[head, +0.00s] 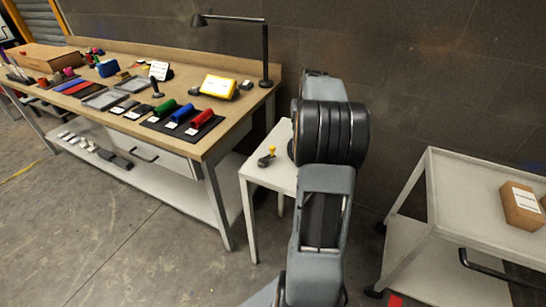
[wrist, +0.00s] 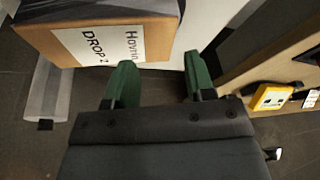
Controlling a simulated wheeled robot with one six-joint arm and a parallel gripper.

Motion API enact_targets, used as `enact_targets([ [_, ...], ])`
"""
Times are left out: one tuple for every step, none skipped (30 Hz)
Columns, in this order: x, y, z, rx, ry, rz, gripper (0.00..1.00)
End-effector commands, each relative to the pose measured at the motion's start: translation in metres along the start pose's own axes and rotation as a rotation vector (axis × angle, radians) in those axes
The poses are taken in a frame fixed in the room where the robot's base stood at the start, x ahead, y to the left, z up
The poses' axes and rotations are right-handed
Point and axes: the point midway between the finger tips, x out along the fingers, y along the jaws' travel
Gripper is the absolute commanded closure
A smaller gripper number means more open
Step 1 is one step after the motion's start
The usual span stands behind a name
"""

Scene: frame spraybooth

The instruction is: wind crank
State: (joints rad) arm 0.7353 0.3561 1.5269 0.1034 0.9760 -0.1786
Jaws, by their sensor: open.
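The crank (head: 267,157) is a small dark handle with a yellow knob. In the head view it is on the small white table (head: 252,171), just left of my arm. My gripper (wrist: 160,78) shows in the wrist view as two green fingers standing wide apart, with nothing between them. The crank cannot be made out in the wrist view. In the head view my arm hides part of the small table, and my fingers cannot be seen.
A wooden workbench (head: 226,130) with coloured rolls, a yellow case (head: 218,87) and a lamp (head: 266,50) stands left. A white cart (head: 450,200) with a cardboard box (head: 521,206) stands right. In the wrist view, a labelled cardboard box (wrist: 150,45) is near the left finger.

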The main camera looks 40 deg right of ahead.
Motion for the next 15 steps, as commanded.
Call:
enact_targets([
  [-0.001, -0.002, 0.0, 0.164, -0.008, -0.031, 0.5],
  [-0.005, -0.005, 0.0, 0.272, -0.02, -0.051, 0.5],
  [-0.011, -0.009, -0.001, 0.414, -0.039, -0.077, 0.5],
  [-0.015, -0.012, 0.0, 0.519, -0.057, -0.095, 0.5],
  [-0.02, -0.016, -0.001, 0.62, -0.076, -0.111, 0.5],
  [-0.027, -0.021, -0.001, 0.751, -0.106, -0.13, 0.5],
  [-0.032, -0.025, -0.001, 0.845, -0.13, -0.143, 0.5],
  [-0.036, -0.029, 0.0, 0.935, -0.155, -0.151, 0.5],
  [-0.041, -0.033, 0.001, 1.049, -0.191, -0.16, 0.5],
  [-0.044, -0.036, 0.001, 1.131, -0.216, -0.164, 0.5],
  [-0.047, -0.039, 0.002, 1.209, -0.243, -0.164, 0.5],
  [-0.05, -0.043, 0.004, 1.305, -0.278, -0.161, 0.5],
  [-0.052, -0.045, 0.005, 1.372, -0.302, -0.158, 0.5],
  [-0.053, -0.047, 0.007, 1.433, -0.327, -0.15, 0.5],
  [-0.054, -0.049, 0.009, 1.509, -0.355, -0.14, 0.5],
])
